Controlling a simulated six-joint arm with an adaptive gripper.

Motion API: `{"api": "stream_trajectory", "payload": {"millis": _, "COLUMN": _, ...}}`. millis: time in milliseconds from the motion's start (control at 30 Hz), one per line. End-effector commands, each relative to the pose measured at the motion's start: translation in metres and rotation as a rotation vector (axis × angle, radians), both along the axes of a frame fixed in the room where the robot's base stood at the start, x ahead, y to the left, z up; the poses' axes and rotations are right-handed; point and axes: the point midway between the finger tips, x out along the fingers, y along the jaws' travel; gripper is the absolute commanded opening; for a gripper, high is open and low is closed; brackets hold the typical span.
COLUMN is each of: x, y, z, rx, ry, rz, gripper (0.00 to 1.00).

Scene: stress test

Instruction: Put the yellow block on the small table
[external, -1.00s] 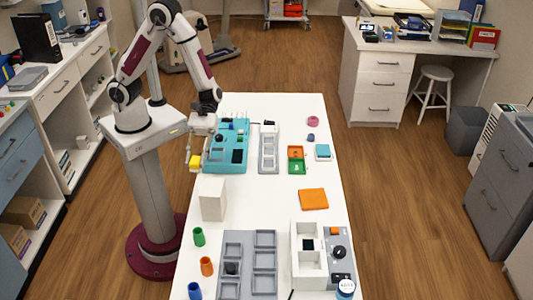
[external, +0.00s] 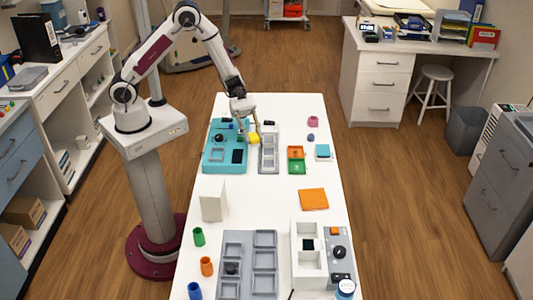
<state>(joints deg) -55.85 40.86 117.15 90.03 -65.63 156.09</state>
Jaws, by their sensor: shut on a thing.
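The yellow block (external: 254,138) is held in my gripper (external: 252,134), which is shut on it. Block and gripper appear between the teal tray (external: 213,168) and the grey compartment tray (external: 268,171), towards their far end. I cannot tell the exact height of the block above the surface. A small square piece with a teal top (external: 323,151) stands right of the green and orange bins. A white upright box-like piece (external: 213,203) stands nearer the camera. I cannot tell for sure which piece is the small table.
The long white table (external: 265,208) carries orange and green bins (external: 297,167), an orange mat (external: 313,199), several cups along the left edge, a larger grey tray (external: 248,265) and a white box (external: 309,274) in front. Bare room lies around the mat.

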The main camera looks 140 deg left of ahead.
Motion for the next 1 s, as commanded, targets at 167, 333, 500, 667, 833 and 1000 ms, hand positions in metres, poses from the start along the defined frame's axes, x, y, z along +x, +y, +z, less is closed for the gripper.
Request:
{"api": "stream_trajectory", "payload": {"millis": 167, "x": -0.012, "y": 0.062, "z": -0.005, "rx": 0.001, "ry": -0.001, "rz": 0.102, "gripper": 0.06}}
{"api": "stream_trajectory", "payload": {"millis": 333, "x": -0.026, "y": 0.118, "z": -0.008, "rx": 0.001, "ry": -0.001, "rz": 0.194, "gripper": 0.06}}
{"api": "stream_trajectory", "payload": {"millis": 500, "x": -0.043, "y": 0.174, "z": -0.009, "rx": 0.002, "ry": -0.001, "rz": 0.286, "gripper": 0.06}}
{"api": "stream_trajectory", "payload": {"millis": 667, "x": -0.053, "y": 0.220, "z": -0.005, "rx": 0.003, "ry": -0.001, "rz": 0.359, "gripper": 0.06}}
{"api": "stream_trajectory", "payload": {"millis": 833, "x": -0.049, "y": 0.244, "z": 0.004, "rx": 0.003, "ry": -0.001, "rz": 0.396, "gripper": 0.06}}
{"api": "stream_trajectory", "payload": {"millis": 1000, "x": -0.048, "y": 0.251, "z": 0.008, "rx": -0.002, "ry": 0.002, "rz": 0.425, "gripper": 0.06}}
